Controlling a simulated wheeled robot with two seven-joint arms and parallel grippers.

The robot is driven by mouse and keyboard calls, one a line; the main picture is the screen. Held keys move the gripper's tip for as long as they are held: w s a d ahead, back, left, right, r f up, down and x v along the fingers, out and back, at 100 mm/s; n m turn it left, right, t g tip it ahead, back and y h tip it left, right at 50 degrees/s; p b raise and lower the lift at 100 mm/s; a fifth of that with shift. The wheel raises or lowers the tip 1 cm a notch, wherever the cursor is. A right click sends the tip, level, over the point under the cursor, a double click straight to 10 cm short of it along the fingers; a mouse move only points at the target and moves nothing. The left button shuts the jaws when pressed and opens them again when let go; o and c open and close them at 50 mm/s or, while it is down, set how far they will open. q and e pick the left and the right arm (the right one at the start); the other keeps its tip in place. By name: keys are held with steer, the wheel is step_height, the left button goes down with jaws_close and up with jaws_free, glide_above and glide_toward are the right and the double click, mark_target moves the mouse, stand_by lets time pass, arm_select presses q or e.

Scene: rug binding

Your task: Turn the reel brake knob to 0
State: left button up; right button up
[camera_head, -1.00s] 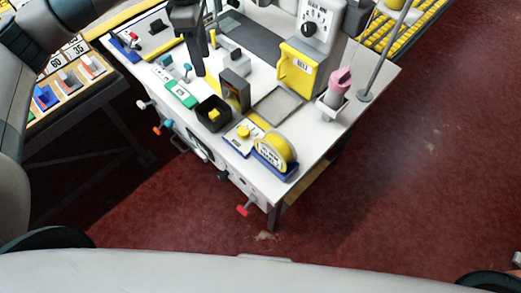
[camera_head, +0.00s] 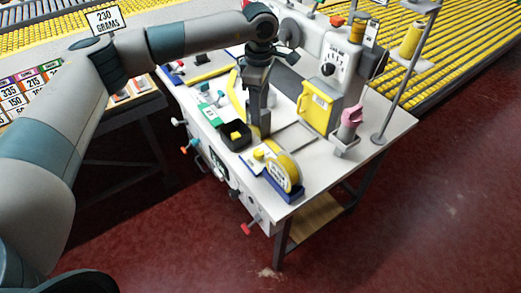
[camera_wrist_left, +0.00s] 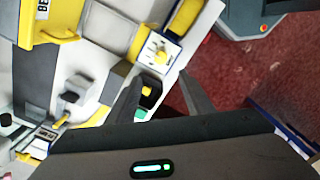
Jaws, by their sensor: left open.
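The reel brake knob appears to be the small yellow knob (camera_head: 259,155) on a white plate beside the yellow tape reel (camera_head: 284,173) at the table's front right corner. In the left wrist view the yellow knob (camera_wrist_left: 160,57) sits on its marked white dial plate; its setting is too small to read. My left gripper (camera_head: 258,133) points down over the table, just behind the knob and apart from it. In the wrist view its fingers (camera_wrist_left: 160,80) are spread, with nothing held between them. My right gripper is not in view.
A black open box (camera_head: 235,135) with a yellow piece stands left of the knob. A yellow machine guard (camera_head: 317,107) and a pink spool (camera_head: 351,116) stand behind and right. Red floor (camera_head: 400,220) is clear at the right.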

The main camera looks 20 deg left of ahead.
mark_target(260, 152)
arm_select(q)
step_height(260, 152, down, 17)
steer(key=p, duration=0.6)
steer(key=shift+s, duration=0.1)
steer(key=shift+f, duration=0.15)
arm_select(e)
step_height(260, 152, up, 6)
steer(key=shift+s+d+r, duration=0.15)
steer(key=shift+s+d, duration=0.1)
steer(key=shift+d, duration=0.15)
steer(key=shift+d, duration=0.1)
arm_select(q)
steer(key=c, duration=1)
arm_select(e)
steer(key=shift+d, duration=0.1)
